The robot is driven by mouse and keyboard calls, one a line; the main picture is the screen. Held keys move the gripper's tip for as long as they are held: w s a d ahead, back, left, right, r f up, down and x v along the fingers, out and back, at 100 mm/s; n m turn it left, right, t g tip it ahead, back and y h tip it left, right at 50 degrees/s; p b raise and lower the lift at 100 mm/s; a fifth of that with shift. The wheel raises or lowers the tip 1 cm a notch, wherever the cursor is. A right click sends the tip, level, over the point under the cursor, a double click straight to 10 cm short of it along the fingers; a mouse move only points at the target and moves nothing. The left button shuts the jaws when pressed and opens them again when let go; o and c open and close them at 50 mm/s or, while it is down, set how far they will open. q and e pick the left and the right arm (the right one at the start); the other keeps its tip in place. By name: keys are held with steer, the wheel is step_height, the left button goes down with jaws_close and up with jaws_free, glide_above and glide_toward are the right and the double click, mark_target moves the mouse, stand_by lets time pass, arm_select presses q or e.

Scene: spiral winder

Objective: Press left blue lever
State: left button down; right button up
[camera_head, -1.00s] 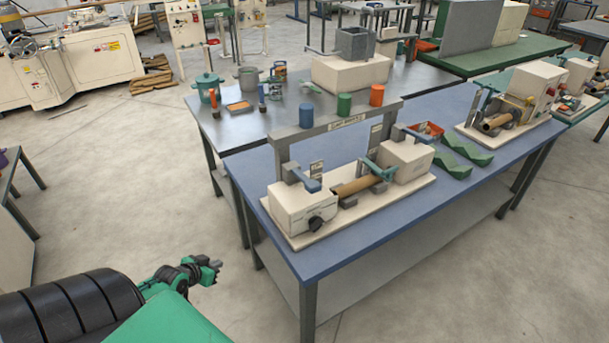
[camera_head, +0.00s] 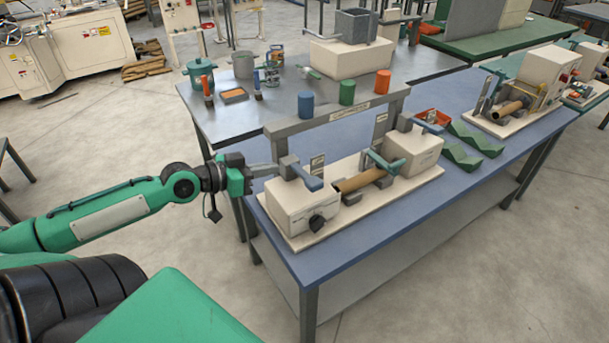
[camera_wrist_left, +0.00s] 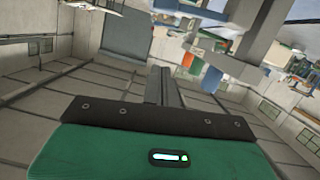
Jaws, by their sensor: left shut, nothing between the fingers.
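The left blue lever (camera_head: 308,179) sits on a grey pivot on top of the left cream block (camera_head: 300,207) of the winder. Its blue handle slopes down toward the front right. My left gripper (camera_head: 269,169) reaches in from the left, its grey fingertips close to the lever's pivot; I cannot tell if they touch. In the wrist view its fingers (camera_wrist_left: 165,88) are shut with nothing between them. A brown tube (camera_head: 358,182) lies between the left and right cream blocks. The right block (camera_head: 414,150) carries another blue lever (camera_head: 428,126). My right gripper is out of view.
A grey frame (camera_head: 337,117) stands behind the winder, bearing blue (camera_head: 305,104), green (camera_head: 347,92) and orange (camera_head: 383,82) cylinders. Green V-shaped pieces (camera_head: 470,141) lie to the right. The blue table's (camera_head: 375,222) front strip is clear.

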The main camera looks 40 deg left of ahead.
arm_select(q)
steer(key=shift+w, duration=0.2)
steer(key=p, duration=0.4)
glide_above(302, 172)
steer(key=s+d, duration=0.3)
steer(key=s, duration=0.1)
steer(key=shift+f, duration=1.1)
steer(key=shift+w+d+f, duration=0.1)
steer(key=shift+d+f, duration=0.05)
steer(key=shift+f, duration=0.95)
steer(key=shift+d+f, duration=0.15)
steer(key=shift+f, duration=0.9)
